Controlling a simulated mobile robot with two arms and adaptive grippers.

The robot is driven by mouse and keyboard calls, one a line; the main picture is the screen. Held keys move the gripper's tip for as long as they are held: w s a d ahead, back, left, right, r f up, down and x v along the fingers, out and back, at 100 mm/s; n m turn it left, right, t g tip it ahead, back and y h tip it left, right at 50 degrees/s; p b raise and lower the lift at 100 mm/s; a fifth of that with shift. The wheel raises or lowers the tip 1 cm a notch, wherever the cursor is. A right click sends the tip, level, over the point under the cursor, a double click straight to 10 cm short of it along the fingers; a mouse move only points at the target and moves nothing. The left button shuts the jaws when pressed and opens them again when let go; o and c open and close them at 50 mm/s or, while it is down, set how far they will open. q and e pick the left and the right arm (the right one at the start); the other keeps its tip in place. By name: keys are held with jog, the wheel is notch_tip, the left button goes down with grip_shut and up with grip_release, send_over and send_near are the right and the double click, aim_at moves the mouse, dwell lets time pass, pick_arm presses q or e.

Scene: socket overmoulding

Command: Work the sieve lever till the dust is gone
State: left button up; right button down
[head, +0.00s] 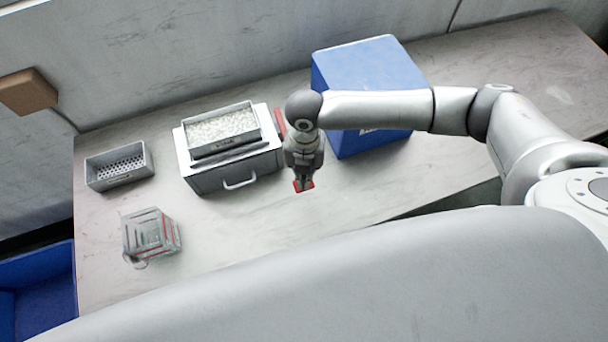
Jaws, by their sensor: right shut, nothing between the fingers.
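The sieve (188,165) is a grey box on the table, left of the middle, with a drawer handle on its front. A tray of pale granules (222,127) sits on top; dust among them is too small to make out. A red strip (280,122) shows at the sieve's right side, partly behind my right arm. My right gripper (303,184) points down just right of the sieve, shut and empty. A small red piece (304,187) shows at its fingertips; I cannot tell whether it is the lever's end or whether they touch. My left gripper is out of view.
A large blue box (367,65) stands behind my right arm. A grey perforated tray (119,168) lies left of the sieve. A clear jug-like container (150,235) stands at the front left. A blue bin (45,280) is below the left edge. Table front centre is clear.

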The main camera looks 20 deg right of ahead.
jog(key=shift+s, duration=0.1)
jog(key=w, duration=0.1)
jog(key=w+d+r+p, duration=0.1)
jog(key=w, duration=0.1)
jog(key=shift+d, duration=0.15)
notch_tip(320, 180, up, 12)
jog(key=w, duration=0.1)
jog(key=shift+d, duration=0.25)
dwell(0.3)
jog(key=shift+a+f, duration=0.1)
jog(key=shift+a, duration=0.05)
dwell(1.3)
